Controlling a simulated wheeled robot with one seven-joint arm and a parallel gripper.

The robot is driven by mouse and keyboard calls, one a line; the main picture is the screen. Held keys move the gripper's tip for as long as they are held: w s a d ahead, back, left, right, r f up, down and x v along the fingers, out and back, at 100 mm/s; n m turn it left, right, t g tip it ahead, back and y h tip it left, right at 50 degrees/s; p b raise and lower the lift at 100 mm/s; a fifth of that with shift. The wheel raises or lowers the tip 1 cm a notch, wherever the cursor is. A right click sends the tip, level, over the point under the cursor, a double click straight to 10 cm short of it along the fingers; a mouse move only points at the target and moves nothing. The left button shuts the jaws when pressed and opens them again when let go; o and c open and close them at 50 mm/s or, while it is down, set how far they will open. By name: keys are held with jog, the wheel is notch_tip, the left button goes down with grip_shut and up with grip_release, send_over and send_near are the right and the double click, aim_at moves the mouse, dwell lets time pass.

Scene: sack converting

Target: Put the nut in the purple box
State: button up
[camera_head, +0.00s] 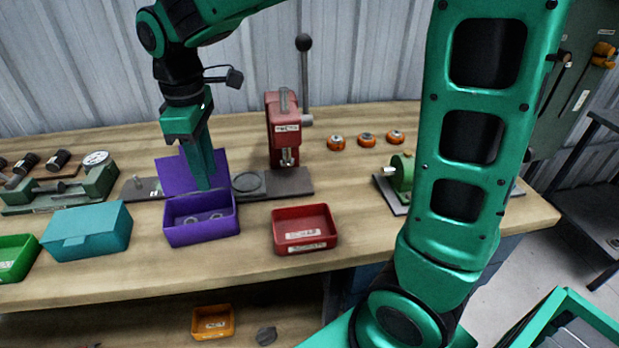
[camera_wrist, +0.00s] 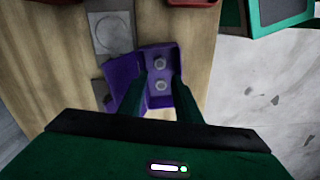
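The purple box (camera_head: 201,233) stands open on the workbench, its lid raised at the back. Two grey ring-like nuts lie inside, one at the left (camera_head: 190,220) and one at the right (camera_head: 215,216). In the wrist view the purple box (camera_wrist: 187,100) shows with the two nuts, one (camera_wrist: 160,65) farther and one (camera_wrist: 162,86) nearer. My gripper (camera_head: 205,186) points down over the box, fingertips close above its opening. In the wrist view my gripper's (camera_wrist: 157,84) fingers are apart, with nothing seen held between them.
A red tray (camera_head: 304,244) stands right of the box, and a closed teal box (camera_head: 88,244) stands left. A red press (camera_head: 284,130) with an upright lever is behind. A green bin (camera_head: 14,268) is at far left. An orange bin (camera_head: 212,337) sits on the lower shelf.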

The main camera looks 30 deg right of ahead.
jog(key=s+d+m, duration=0.3)
jog(key=d+m, duration=0.1)
jog(key=d, duration=0.5)
jog(key=s+d+m, duration=0.3)
jog(key=d+m, duration=0.1)
jog(key=d, duration=0.5)
jog(key=s+d+f+m, duration=0.2)
jog(key=s+d+m, duration=0.3)
jog(key=s, duration=0.3)
jog(key=s+d+f+m, duration=0.2)
jog(key=s+d+m, duration=0.3)
jog(key=s, duration=0.4)
jog(key=shift+d+f, duration=0.4)
jog(key=shift+d, duration=0.4)
jog(key=shift+w+f, duration=0.25)
jog(key=shift+w, duration=0.35)
